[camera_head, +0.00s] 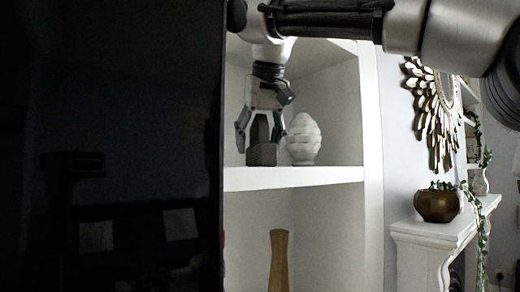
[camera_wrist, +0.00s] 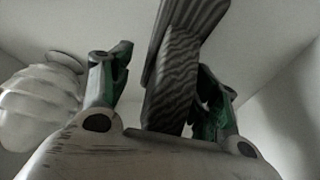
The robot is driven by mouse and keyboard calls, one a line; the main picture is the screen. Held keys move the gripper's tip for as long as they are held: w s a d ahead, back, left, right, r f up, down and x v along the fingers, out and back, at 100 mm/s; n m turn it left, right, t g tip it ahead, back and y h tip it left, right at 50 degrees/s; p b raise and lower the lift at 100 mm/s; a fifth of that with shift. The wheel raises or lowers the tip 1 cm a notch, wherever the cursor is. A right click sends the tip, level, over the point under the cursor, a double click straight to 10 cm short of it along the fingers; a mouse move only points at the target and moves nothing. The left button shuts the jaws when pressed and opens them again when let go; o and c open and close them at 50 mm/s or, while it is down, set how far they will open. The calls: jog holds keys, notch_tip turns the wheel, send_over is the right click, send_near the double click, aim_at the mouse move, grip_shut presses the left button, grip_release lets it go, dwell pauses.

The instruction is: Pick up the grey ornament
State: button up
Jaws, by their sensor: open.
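The grey ornament (camera_head: 263,154) stands on the upper white shelf, beside a white ribbed ornament. In the wrist view the grey ornament (camera_wrist: 178,75) has fine stripes and rises between the two green-padded fingers. My gripper (camera_head: 259,134) points down over it from above, with one finger on each side. In the wrist view my gripper (camera_wrist: 163,85) is open, and a gap shows between the left finger and the ornament. Whether the right finger touches it I cannot tell. The fingers partly hide the ornament in the head view.
The white ribbed ornament (camera_head: 304,140) stands close on the right of my gripper. The shelf (camera_head: 300,178) has side walls around it. A brown vase (camera_head: 278,262) stands in the compartment below. A large black panel (camera_head: 110,140) fills the left. A bronze pot (camera_head: 437,204) sits on a mantel.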

jog(key=shift+w+a+f, duration=0.1)
jog(key=shift+w+f, duration=0.1)
jog(key=shift+f, duration=0.15)
jog(key=c, duration=1.2)
jog(key=shift+o, duration=0.2)
jog(key=shift+r, duration=0.15)
